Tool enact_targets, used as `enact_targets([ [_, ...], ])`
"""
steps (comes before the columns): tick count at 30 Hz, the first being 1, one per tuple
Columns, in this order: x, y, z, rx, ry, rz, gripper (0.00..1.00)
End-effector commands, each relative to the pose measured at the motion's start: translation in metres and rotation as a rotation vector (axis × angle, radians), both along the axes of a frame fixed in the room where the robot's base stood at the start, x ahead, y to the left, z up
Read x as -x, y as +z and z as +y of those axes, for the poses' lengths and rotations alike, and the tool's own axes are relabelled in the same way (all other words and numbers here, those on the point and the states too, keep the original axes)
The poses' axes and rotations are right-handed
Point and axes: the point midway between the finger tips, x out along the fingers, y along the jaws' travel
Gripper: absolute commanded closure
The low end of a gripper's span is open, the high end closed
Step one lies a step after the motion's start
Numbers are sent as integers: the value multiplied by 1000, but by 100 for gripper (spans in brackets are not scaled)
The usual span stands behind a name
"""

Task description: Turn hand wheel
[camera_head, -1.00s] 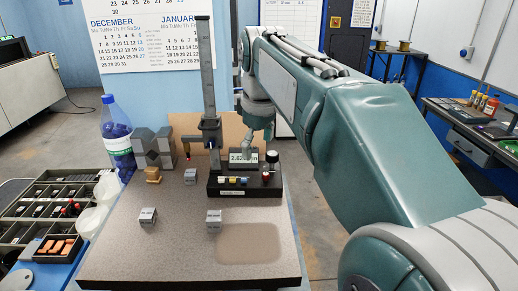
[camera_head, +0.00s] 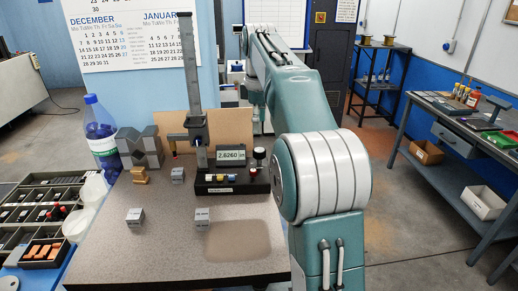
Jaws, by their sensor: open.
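A height gauge stands on the granite plate (camera_head: 160,240). It has a tall grey column (camera_head: 190,80), a slider (camera_head: 197,128) and a black base (camera_head: 225,183). A display (camera_head: 231,154) on the base reads about 2.6260. A small dark round knob (camera_head: 260,154) stands upright at the base's right end; I cannot tell whether it is the hand wheel. My arm rises right of the gauge and reaches toward the back.
Small grey blocks (camera_head: 135,217) lie on the plate, with a V-block (camera_head: 140,147) behind them. A blue bottle (camera_head: 102,138) and a compartment tray (camera_head: 35,215) are at the left. A side bench (camera_head: 455,140) is at the right. The plate's front is clear.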

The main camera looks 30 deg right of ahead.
Motion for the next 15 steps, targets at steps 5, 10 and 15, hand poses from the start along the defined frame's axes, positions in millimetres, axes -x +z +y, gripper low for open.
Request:
enact_targets([
  [5,1,-29,0,-1,0,3,17],
  [10,1,-56,1,-1,-1,2,17],
  [15,0,-73,0,0,-1,0,17],
])
